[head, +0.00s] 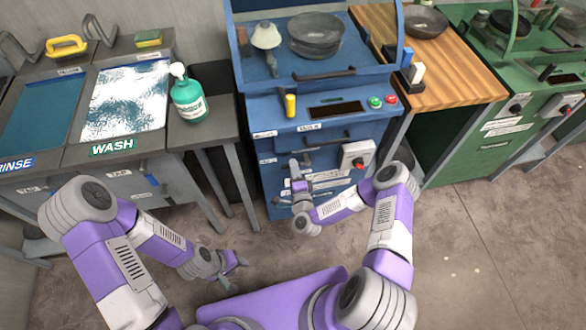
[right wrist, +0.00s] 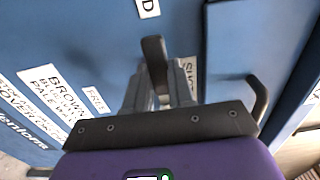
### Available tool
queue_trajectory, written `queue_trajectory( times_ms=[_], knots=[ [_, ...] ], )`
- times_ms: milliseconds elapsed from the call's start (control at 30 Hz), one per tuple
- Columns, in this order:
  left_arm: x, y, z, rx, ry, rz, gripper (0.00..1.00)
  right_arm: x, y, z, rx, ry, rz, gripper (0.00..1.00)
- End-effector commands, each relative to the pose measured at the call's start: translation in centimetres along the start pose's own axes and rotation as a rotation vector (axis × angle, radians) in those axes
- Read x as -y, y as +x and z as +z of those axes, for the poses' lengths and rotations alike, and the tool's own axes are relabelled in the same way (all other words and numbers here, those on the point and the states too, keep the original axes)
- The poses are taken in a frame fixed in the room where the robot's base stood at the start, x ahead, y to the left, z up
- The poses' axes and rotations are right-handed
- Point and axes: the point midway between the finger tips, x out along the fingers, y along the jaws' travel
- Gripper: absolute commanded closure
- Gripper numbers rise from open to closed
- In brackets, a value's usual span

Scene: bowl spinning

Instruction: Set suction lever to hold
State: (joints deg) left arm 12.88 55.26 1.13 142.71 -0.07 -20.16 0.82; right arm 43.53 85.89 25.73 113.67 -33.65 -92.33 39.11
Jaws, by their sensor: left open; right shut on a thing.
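The front panel of the blue machine (head: 268,185) carries the lever. In the right wrist view a dark lever (right wrist: 155,52) stands between the two grey fingers of my right gripper (right wrist: 159,88), which is shut on it. A label reading FREE (right wrist: 96,99) is left of the fingers, and a partly cut-off label ending in D (right wrist: 147,8) is above. In the head view my right gripper (head: 300,170) is against the lower front of the machine and hides most of the lever. My left gripper (head: 234,264) is open and empty, low over the floor.
A white box with a red knob (head: 357,155) is just right of my right gripper. A yellow-handled lever (head: 290,104) stands higher on the machine. A green bottle (head: 188,94) stands on the grey side table. A dark bar handle (right wrist: 260,98) is close right of the fingers.

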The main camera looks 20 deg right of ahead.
Motion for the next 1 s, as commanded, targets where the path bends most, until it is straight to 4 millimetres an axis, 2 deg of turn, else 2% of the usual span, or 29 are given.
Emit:
queue_trajectory(
  times_ms=[167, 200, 333, 667, 767, 1000],
  knots=[
    [0.0, 0.0, 0.0, 0.000, 0.000, 0.000, 0.57, -0.1, -0.2, 0.3, 0.007, 0.012, 0.004, 1.00],
    [0.0, 0.0, 0.0, 0.000, 0.000, 0.000, 0.57, -0.1, -0.2, 0.3, 0.007, 0.012, 0.004, 0.71],
    [0.0, 0.0, 0.0, 0.000, 0.000, 0.000, 0.57, 0.0, -0.1, 0.2, 0.005, 0.009, 0.002, 0.51],
    [-0.1, -0.1, 0.0, 0.000, 0.000, 0.000, 0.57, 0.0, -0.4, 0.1, 0.002, 0.004, 0.002, 0.51],
    [-0.2, -0.5, 0.0, 0.000, 0.000, 0.000, 0.57, 0.1, -1.5, 0.1, 0.002, 0.006, 0.003, 0.51],
    [-0.5, -1.4, 0.1, 0.000, 0.000, 0.000, 0.57, 0.1, -5.6, 0.2, 0.003, 0.007, 0.005, 0.51]
  ],
)
